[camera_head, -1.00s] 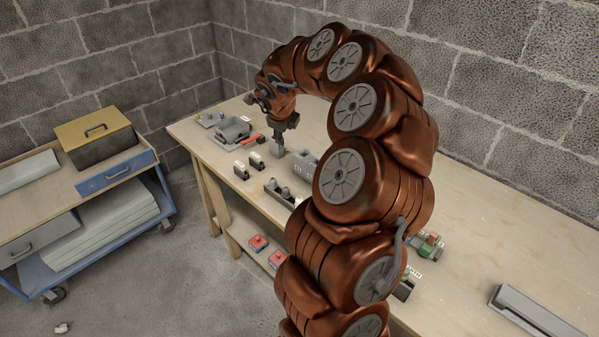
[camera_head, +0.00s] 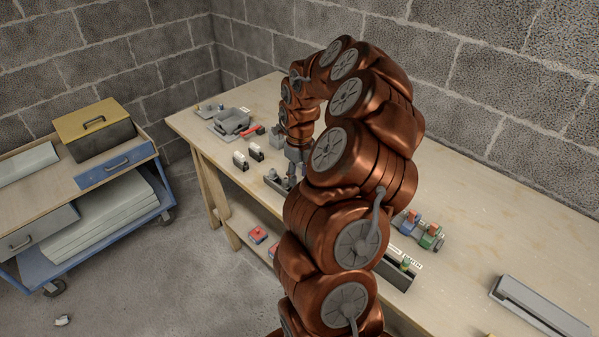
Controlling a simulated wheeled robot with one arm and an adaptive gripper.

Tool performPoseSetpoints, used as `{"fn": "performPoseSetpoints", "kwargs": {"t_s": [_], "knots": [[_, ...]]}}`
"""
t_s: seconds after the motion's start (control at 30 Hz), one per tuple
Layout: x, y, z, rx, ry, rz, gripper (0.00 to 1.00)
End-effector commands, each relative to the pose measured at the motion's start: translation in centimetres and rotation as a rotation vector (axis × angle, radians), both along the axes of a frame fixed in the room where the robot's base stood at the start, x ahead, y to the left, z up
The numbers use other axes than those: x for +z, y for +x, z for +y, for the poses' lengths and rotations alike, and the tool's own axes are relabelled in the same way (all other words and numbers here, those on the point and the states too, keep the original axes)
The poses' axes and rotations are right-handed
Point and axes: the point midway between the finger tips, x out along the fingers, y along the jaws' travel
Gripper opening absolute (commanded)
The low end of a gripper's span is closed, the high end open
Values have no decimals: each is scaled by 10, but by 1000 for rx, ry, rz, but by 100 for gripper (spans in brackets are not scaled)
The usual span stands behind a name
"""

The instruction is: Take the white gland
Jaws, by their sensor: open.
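My gripper (camera_head: 292,170) points down at the end of my copper-coloured arm, open, low over the workbench. It is beside or above a dark grey rack (camera_head: 271,180) that holds several small grey upright pieces. My arm hides the rack's right end and part of the gripper, so contact cannot be told. I cannot make out a white gland for certain in the head view. It may be hidden behind my arm.
The workbench (camera_head: 480,235) carries a grey tray (camera_head: 231,122), a red tool (camera_head: 253,131), two small black-and-white blocks (camera_head: 248,156), a green-and-red part (camera_head: 430,238) and a long grey channel (camera_head: 538,309). A cart (camera_head: 110,225) stands left. A small pale object (camera_head: 63,320) lies on the floor.

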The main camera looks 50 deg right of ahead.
Motion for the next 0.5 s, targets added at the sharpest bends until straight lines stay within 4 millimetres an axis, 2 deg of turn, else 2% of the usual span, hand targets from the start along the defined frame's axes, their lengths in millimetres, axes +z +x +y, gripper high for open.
{"fn": "performPoseSetpoints", "kwargs": {"t_s": [0.03, 0.2, 0.5], "knots": [[-8, -1, 0, -1, 0, 1, 44], [-25, -1, -1, 0, -1, 3, 44], [-48, 0, 0, 0, 0, 1, 44]]}}
